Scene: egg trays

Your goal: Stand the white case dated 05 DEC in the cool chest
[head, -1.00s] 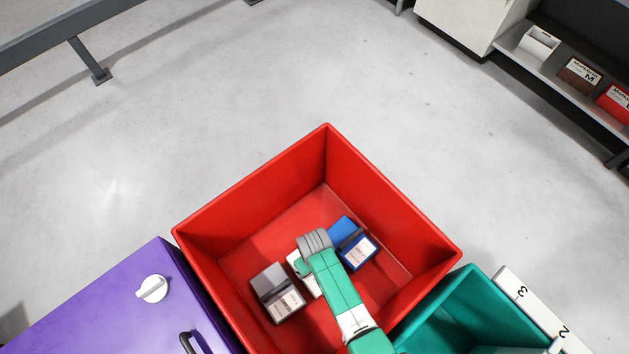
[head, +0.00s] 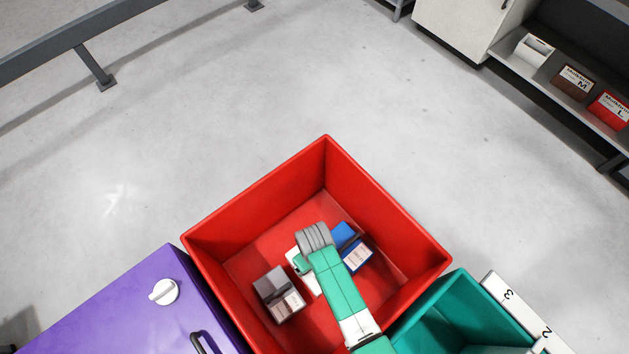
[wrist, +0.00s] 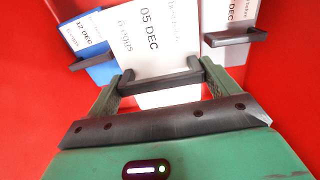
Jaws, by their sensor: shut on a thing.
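The white case (wrist: 175,50) with a label reading 05 DEC stands in the wrist view between the fingers of my gripper (wrist: 160,77), which is shut on it. In the head view only slivers of this white case (head: 314,284) show beside my arm, inside the red bin (head: 350,165). My arm hides most of it and the gripper there. The purple box (head: 120,310) with a white knob and a dark handle stands left of the bin; I cannot tell for sure that it is the cool chest. Its top looks closed.
In the red bin, a blue case (head: 345,235), dated 12 DEC in the wrist view (wrist: 98,68), stands on one side of the white case and a grey case (head: 275,282) on the other. A teal bin (head: 455,300) adjoins at right. A shelf holds boxes.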

